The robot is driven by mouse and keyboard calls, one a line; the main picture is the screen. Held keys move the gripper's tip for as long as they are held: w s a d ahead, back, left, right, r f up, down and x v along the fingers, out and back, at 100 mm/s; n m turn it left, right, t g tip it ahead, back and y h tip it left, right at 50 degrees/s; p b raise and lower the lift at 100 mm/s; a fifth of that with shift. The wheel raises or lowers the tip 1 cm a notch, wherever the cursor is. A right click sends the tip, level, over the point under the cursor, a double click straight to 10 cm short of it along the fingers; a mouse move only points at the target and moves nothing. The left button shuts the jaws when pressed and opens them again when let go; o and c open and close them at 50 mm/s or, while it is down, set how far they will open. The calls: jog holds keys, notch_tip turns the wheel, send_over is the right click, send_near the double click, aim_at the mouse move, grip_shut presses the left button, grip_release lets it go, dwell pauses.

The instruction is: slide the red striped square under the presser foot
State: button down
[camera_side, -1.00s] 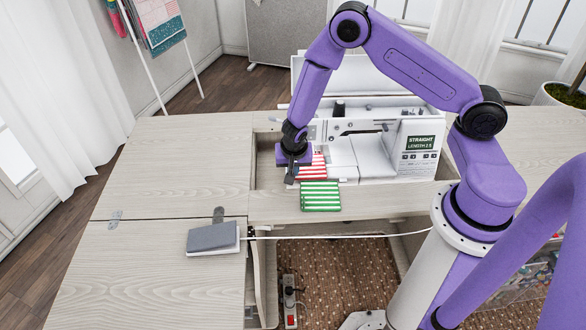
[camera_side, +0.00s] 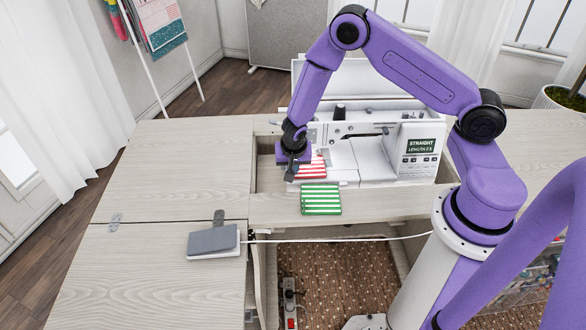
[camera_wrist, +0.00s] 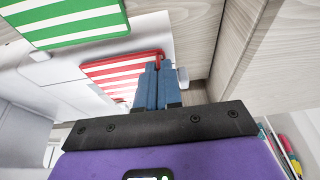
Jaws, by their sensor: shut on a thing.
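The red striped square (camera_side: 312,166) lies on the white bed of the sewing machine (camera_side: 372,150), at its left end. My gripper (camera_side: 291,172) is at the left edge of the square, and my wrist hides part of it. In the wrist view, the blue fingers of my gripper (camera_wrist: 156,68) are closed together on an edge of the red striped square (camera_wrist: 118,72). The presser foot is hidden behind my arm in the side view and cannot be made out in the wrist view.
A green striped square (camera_side: 321,199) lies in front of the machine on the cabinet top (camera_side: 385,205). It also shows in the wrist view (camera_wrist: 70,18). A grey pedal (camera_side: 213,240) with a white cord sits at the front left. The left tabletop (camera_side: 170,185) is otherwise clear.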

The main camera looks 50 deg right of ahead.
jog(key=shift+w+d, duration=0.2)
jog(key=shift+w, duration=0.05)
dwell(0.3)
jog(key=shift+w+d, duration=0.3)
jog(key=shift+d, duration=0.05)
dwell(0.4)
jog(key=c, duration=1.2)
grip_release()
jog(key=shift+v, duration=8.7)
